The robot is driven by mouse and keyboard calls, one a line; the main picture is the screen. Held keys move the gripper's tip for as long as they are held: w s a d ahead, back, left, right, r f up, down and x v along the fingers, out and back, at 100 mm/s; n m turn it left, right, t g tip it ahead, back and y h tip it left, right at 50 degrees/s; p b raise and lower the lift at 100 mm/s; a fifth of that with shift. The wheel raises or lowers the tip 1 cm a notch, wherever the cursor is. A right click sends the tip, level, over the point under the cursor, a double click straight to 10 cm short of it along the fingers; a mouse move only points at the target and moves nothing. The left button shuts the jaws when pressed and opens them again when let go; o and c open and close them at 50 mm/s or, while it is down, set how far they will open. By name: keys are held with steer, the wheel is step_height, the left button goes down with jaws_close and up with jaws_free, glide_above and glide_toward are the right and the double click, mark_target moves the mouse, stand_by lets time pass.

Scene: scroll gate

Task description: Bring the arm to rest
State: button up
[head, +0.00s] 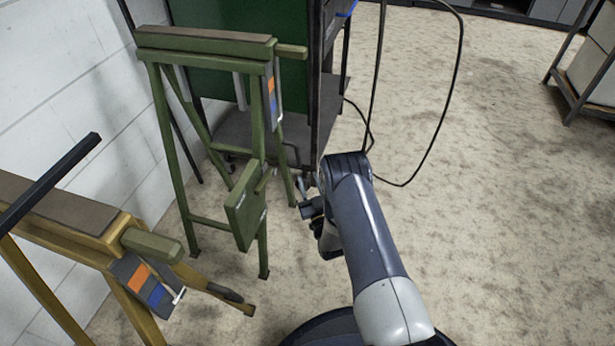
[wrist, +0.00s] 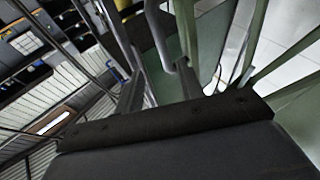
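My arm reaches up from the bottom of the head view, and my gripper (head: 303,197) is at its far end, pointing left toward the green trestle gate (head: 205,45). The gripper is just right of the trestle's hanging green plate (head: 246,205), with a small gap seen between them. In the wrist view the two grey fingers of my gripper (wrist: 158,70) stand apart, with no object clearly held between them. Grey bars and green legs show close beyond the fingers; which parts they are I cannot tell. The palm side of the gripper is hidden in the head view.
A yellow trestle (head: 70,225) with a black bar (head: 50,180) stands at the lower left. A dark-framed green cabinet (head: 240,50) is behind the green trestle. A black cable (head: 455,80) loops to the floor beyond my arm. The floor (head: 500,220) on the right is clear.

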mark_target(300, 157)
steer(key=b+x, duration=0.3)
steer(key=x, duration=0.8)
steer(key=shift+a+f+b, duration=0.1)
steer(key=shift+f+b, duration=0.05)
steer(key=shift+b, duration=0.25)
steer(key=shift+s+a+f+m+g+h, duration=0.1)
steer(key=shift+s+a+m+g+h, duration=0.1)
steer(key=shift+s, duration=0.4)
steer(key=shift+s+a+f+m+g+h, duration=0.1)
steer(key=shift+s+a+g, duration=0.1)
steer(key=shift+s, duration=0.35)
steer(key=shift+r, duration=0.1)
